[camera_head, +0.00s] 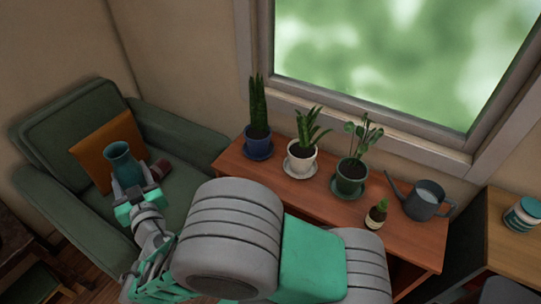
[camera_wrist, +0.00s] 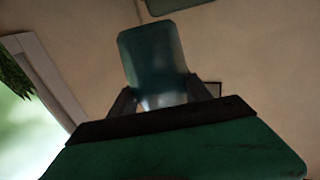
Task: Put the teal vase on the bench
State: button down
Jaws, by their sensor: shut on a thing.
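The teal vase (camera_head: 123,160) is in my gripper (camera_head: 134,188), in front of the green armchair in the head view. In the wrist view the vase (camera_wrist: 152,55) stands up from between the two fingers (camera_wrist: 162,100), which are shut on its lower part. The vase's base is hidden by the gripper. A long reddish-brown wooden surface (camera_head: 289,190) under the window carries the potted plants and looks like the bench. My gripper is to the left of it.
The armchair (camera_head: 178,135) holds an orange cushion (camera_head: 93,152) and a dark red item (camera_head: 160,168). Three larger potted plants, a small cactus (camera_head: 377,213) and a grey watering can (camera_head: 425,199) stand on the wooden surface. A white-and-teal jar (camera_head: 523,214) is at far right.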

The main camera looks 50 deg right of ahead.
aim_at(267, 174)
jog(key=u, duration=0.95)
jog(key=i, duration=0.75)
jog(key=z, duration=2.95)
jog(key=i, duration=0.45)
jog(key=z, duration=0.15)
jog(key=k, duration=0.95)
jog(key=z, duration=0.45)
jog(key=i, duration=0.6)
jog(key=u, duration=0.15)
